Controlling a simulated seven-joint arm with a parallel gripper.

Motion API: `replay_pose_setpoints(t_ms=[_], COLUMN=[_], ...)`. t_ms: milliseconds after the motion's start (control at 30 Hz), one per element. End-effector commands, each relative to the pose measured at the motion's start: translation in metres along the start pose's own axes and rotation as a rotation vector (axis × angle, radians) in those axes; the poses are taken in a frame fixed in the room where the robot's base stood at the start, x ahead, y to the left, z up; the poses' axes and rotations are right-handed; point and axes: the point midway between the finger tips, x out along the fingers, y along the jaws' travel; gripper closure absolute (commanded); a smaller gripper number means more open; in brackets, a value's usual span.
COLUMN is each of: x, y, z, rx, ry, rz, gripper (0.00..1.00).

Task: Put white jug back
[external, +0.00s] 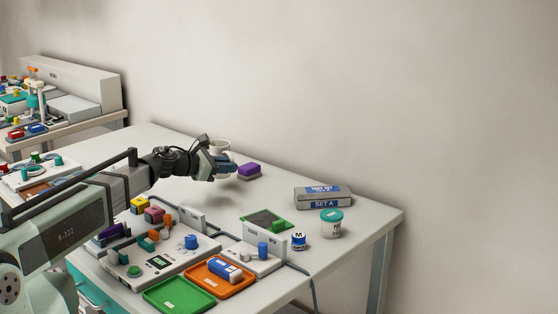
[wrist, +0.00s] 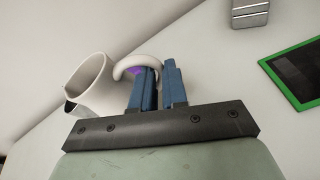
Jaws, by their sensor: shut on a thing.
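The white jug (external: 219,147) is at the far side of the table, partly hidden behind my gripper (external: 228,165). In the wrist view the jug (wrist: 92,90) is left of the fingers, tilted in the picture, with its handle curving to them. The blue fingers of my gripper (wrist: 158,88) are shut on the handle (wrist: 140,62). I cannot tell whether the jug's base touches the table.
A purple block (external: 249,170) lies just right of my gripper. A grey SET A box (external: 322,198), a teal-lidded tub (external: 331,223) and a green-topped panel (external: 267,220) stand to the right. Orange (external: 215,291) and green (external: 178,296) trays lie in front.

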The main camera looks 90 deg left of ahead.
Motion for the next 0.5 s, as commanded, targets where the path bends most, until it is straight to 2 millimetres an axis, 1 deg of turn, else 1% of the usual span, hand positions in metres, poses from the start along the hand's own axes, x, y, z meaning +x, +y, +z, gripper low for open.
replay_pose_setpoints(t_ms=[33,200,333,500], x=[-0.011,-0.024,-0.032,-0.038], y=[-0.009,-0.014,-0.016,-0.018], z=[0.012,0.035,0.049,0.059], rx=[-0.008,-0.039,-0.054,-0.065], ry=[0.010,0.044,0.057,0.069], rz=[0.044,0.147,0.190,0.222], gripper=[1.00,1.00,1.00,1.00])
